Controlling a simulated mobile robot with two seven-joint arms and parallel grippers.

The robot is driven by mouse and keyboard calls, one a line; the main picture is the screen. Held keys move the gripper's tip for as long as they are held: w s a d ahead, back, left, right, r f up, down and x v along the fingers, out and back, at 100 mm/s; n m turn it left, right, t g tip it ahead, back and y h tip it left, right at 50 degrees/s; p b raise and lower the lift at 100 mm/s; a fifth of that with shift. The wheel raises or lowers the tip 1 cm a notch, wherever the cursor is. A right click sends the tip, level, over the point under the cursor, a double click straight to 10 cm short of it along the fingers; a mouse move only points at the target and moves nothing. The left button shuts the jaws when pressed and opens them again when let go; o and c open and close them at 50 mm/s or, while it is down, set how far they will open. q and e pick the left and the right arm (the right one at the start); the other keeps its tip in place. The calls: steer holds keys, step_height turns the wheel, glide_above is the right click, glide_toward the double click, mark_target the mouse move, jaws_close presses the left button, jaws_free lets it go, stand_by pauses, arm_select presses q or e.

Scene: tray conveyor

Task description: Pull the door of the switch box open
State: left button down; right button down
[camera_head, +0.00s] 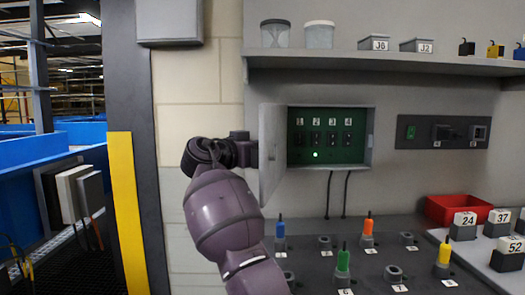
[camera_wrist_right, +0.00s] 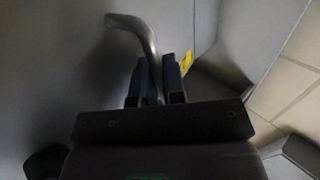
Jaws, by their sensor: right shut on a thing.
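The switch box (camera_head: 369,135) is on the wall, with a green panel of several numbered switches and a lit green light inside. Its grey door (camera_head: 272,165) is hinged on the left and stands wide open, swung out toward me. My right gripper (camera_head: 255,151) is at the outer left side of the door. In the right wrist view, my right gripper (camera_wrist_right: 156,82) is shut on the curved metal door handle (camera_wrist_right: 136,27), which runs between its fingers. The door face (camera_wrist_right: 60,70) shows behind it. My left gripper is not in view.
A shelf (camera_head: 400,60) with jars and small boxes runs above. A wall panel (camera_head: 443,132) is to the right. The bench (camera_head: 310,260) below carries coloured pegs and a red bin (camera_head: 455,207). A yellow-faced post (camera_head: 126,210) stands left of my arm.

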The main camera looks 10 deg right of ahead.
steer(key=shift+a+r, duration=0.1)
steer(key=shift+a, duration=0.05)
stand_by(0.4)
steer(key=c, duration=1.5)
jaws_free()
steer(key=shift+c, duration=0.2)
steer(key=shift+a, duration=0.1)
steer(key=v, duration=1)
steer(key=shift+s+a+p, duration=0.2)
steer(key=shift+a+p, duration=0.1)
steer(key=shift+p, duration=0.1)
